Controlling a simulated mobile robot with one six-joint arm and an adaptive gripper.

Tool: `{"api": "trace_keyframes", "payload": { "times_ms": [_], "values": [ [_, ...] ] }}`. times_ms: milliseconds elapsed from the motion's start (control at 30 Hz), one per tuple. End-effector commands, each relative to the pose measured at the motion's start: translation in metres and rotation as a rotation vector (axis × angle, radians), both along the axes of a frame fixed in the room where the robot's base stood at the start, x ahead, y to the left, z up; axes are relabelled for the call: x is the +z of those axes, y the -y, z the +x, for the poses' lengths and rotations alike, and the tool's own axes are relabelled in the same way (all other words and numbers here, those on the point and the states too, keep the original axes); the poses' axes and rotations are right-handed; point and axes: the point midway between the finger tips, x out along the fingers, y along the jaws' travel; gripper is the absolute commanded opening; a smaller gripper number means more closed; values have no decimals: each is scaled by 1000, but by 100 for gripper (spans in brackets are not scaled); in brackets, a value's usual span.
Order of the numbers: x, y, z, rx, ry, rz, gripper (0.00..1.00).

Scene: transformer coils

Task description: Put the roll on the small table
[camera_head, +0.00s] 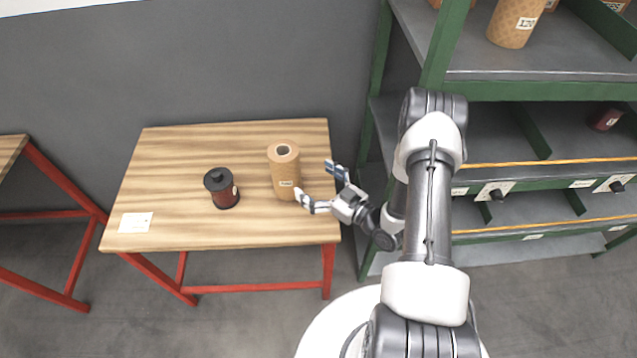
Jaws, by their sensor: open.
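A tan cardboard roll (284,172) with a hollow top and a small label stands upright on the small wooden table (220,145) with red legs, toward the table's right side. My gripper (315,184) is open, just right of the roll, with its fingers pointing toward it. The near fingertip lies close to the roll's lower right edge; I cannot tell whether it touches. Nothing is held between the fingers.
A dark coil with a black top (221,188) stands left of the roll. A white card (135,222) lies at the table's front left. A green shelf rack (520,90) with more rolls stands at the right. Another red-legged table (12,150) shows at the left edge.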

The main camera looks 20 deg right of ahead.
Motion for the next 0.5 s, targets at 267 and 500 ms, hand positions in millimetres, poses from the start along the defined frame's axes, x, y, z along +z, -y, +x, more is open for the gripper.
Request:
{"api": "trace_keyframes", "payload": {
  "times_ms": [267, 500],
  "values": [
    [55, 21, 59, -43, -184, -315, 93],
    [127, 42, 71, -180, -362, -500, 93]
  ]
}}
